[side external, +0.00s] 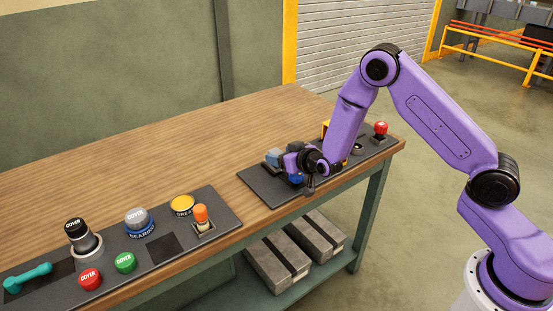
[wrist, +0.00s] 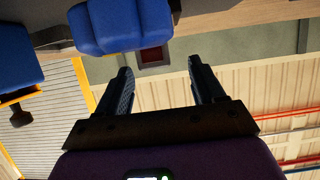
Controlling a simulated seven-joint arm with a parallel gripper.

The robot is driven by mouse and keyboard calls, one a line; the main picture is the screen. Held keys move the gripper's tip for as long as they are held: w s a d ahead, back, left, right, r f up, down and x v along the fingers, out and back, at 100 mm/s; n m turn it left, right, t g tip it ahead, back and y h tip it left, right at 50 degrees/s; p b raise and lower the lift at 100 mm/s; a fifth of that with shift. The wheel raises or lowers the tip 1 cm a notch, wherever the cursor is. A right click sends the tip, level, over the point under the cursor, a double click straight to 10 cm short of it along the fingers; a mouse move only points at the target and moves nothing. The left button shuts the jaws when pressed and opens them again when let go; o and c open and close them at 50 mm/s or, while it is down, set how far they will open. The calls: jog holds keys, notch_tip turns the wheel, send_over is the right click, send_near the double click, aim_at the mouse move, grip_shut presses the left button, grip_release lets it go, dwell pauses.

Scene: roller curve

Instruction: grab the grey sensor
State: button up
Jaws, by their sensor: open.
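A small grey-blue block (side external: 273,156) sits on the right dark board, just left of my gripper (side external: 307,186); it may be the grey sensor, but I cannot tell for sure. A blue part (side external: 296,179) shows beside it, partly hidden by my gripper. My gripper is low over the board near the table's front edge. In the wrist view my gripper (wrist: 164,84) has its two dark fingers apart with nothing between them. A blue lobed part (wrist: 112,25) lies beyond the fingertips at the top. A second blue part (wrist: 15,62) is at the left edge.
The right board (side external: 258,187) also holds a yellow part (side external: 326,127) behind my arm and a red button (side external: 380,128). The left board (side external: 222,204) carries a grey-topped blue cylinder (side external: 137,218), a black knob (side external: 76,228) and several buttons. The wooden tabletop behind is clear.

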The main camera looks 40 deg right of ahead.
aim_at(276, 152)
jog(key=shift+d+x, duration=0.15)
jog(key=shift+x, duration=0.85)
jog(key=shift+d+x, duration=0.1)
jog(key=shift+x, duration=0.9)
jog(key=shift+r, duration=0.1)
jog(key=shift+c, duration=0.3)
jog(key=c, duration=1)
